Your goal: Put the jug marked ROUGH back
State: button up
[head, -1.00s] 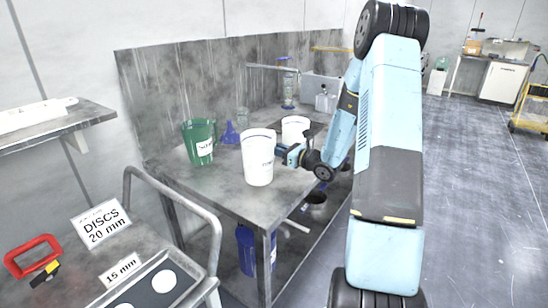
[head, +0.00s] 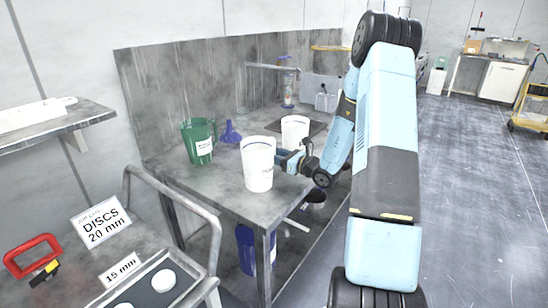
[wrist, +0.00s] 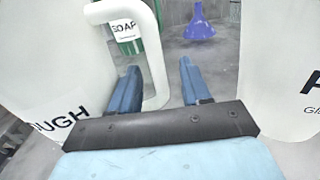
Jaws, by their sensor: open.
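The white ROUGH jug (head: 258,170) stands near the front of the grey bench. In the wrist view the jug (wrist: 45,70) fills the left side, with only "OUGH" of its label readable. Its handle (wrist: 156,65) reaches between my fingers. My gripper (head: 287,161) is beside the jug, on its right in the head view. In the wrist view my gripper (wrist: 158,88) is open, the left finger appearing within the handle's loop and the right finger outside it. I cannot tell whether either finger touches the handle.
A second white jug (head: 294,128) stands close behind my gripper and fills the wrist view's right edge (wrist: 285,75). A green SOAP jug (head: 198,146) and blue funnel (head: 230,133) stand farther left. The bench (head: 225,185) has bare room at its front left.

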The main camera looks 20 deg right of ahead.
jog(key=v, duration=1.1)
jog(key=shift+r, duration=0.1)
jog(key=shift+s+d, duration=0.15)
jog(key=shift+s, duration=0.1)
jog(key=shift+s+r, duration=0.1)
jog(key=shift+s, duration=0.05)
jog(key=s+a+r+n+g, duration=1.3)
jog(key=s+a+n, duration=0.2)
jog(key=a+n, duration=0.25)
jog(key=s+d+r+n+t+h, duration=0.3)
jog(key=s+r+n+h, duration=0.7)
jog(key=s, duration=0.4)
jog(key=shift+s+d+r+n+t+h, duration=0.3)
jog(key=shift+s+d+n+t, duration=0.15)
jog(key=shift+n, duration=0.2)
